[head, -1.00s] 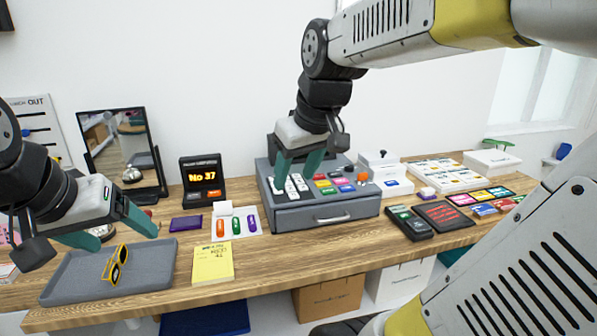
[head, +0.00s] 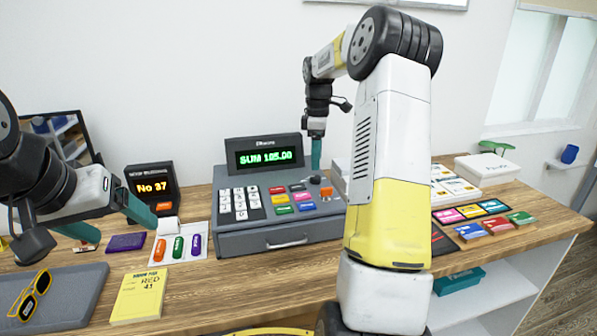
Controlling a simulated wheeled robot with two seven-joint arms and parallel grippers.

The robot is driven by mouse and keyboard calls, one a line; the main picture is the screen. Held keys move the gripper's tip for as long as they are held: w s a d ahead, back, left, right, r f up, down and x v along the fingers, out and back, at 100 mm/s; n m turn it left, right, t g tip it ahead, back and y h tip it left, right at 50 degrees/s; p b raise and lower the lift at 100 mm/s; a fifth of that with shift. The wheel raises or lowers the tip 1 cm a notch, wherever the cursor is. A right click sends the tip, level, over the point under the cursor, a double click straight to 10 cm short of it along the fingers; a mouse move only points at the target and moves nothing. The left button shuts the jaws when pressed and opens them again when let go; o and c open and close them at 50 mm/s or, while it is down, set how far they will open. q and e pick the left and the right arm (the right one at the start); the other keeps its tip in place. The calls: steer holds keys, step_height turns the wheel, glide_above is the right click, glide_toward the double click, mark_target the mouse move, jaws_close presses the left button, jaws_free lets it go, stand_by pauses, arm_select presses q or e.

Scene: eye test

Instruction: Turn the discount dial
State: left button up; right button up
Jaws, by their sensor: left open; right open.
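The grey cash register (head: 284,234) stands mid-table, its raised green display (head: 264,156) reading "SUM 105.00". White number keys (head: 240,202) are on its left and coloured keys (head: 292,197) on its right. At the right end of the key panel is an orange knob (head: 326,191), with a dark round knob (head: 314,179) just behind it; no dial label is readable. My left gripper (head: 110,223) is open and empty at the left, above the table.
A "No 37" display (head: 152,187), a card with coloured capsules (head: 180,243), a purple pad (head: 126,242) and a yellow notepad (head: 138,296) lie left of the register. A grey tray (head: 70,305) holds yellow glasses (head: 33,297).

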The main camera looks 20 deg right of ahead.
mark_target(315, 176)
step_height(315, 176, down, 6)
steer(key=shift+r, duration=0.15)
jaws_close()
stand_by(0.3)
